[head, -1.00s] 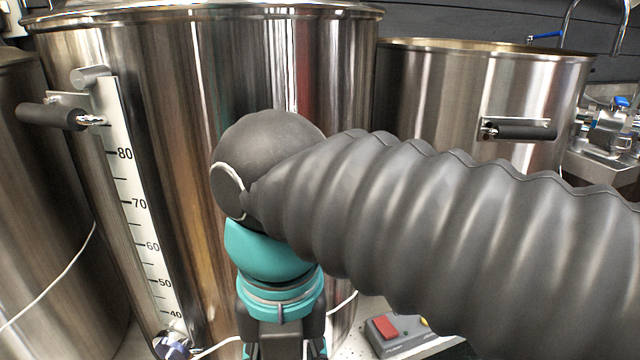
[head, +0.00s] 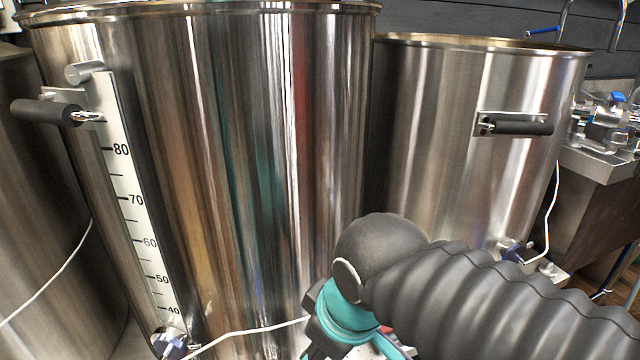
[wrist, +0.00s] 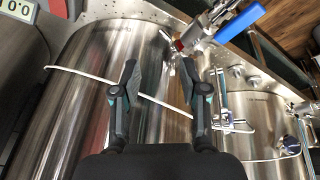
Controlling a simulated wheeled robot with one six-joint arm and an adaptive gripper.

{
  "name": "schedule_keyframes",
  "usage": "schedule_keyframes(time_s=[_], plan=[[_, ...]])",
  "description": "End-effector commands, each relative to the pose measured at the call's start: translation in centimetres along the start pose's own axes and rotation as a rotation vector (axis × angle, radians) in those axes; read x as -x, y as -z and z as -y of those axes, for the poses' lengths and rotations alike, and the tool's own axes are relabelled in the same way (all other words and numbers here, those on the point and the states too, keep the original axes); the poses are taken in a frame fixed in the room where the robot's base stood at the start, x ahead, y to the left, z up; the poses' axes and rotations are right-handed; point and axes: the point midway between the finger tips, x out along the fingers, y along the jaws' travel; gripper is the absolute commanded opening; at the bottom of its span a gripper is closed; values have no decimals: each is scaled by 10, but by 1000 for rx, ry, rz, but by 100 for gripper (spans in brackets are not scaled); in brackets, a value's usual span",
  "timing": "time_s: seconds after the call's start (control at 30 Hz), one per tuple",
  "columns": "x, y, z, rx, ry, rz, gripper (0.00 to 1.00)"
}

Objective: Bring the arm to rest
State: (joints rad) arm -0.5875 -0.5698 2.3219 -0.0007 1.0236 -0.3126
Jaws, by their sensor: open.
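My arm, in a ribbed grey sleeve, reaches in from the lower right of the head view. Its rounded grey joint and teal wrist hang in front of the large steel kettle (head: 270,130). My gripper (wrist: 158,76) shows in the wrist view with its two dark fingers apart and nothing between them. In the head view the gripper is cut off by the bottom edge. Behind the fingers in the wrist view are a curved steel vessel wall (wrist: 95,85) and a white cable (wrist: 90,74).
A second kettle (head: 425,140) with a black handle (head: 522,127) stands at the right, a metal bench (head: 600,165) beyond it. The large kettle has a scale strip (head: 133,215) and side handle (head: 45,112). A blue-handled valve (wrist: 240,24) lies beyond the fingertips in the wrist view.

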Motion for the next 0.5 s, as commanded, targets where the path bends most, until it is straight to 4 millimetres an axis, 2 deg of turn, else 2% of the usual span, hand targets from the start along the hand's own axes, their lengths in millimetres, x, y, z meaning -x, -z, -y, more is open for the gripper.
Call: schedule_keyframes(time_s=[0.03,0.1,0.2,0.4,0.5], plan=[[-4,-12,-14,-153,-28,-15,44],[-8,-26,-30,-336,-61,-38,44],[-11,-48,-49,-528,-108,-63,44],[-10,-93,-77,-717,-194,-72,44],[-5,-106,-87,-782,-229,-79,44]])
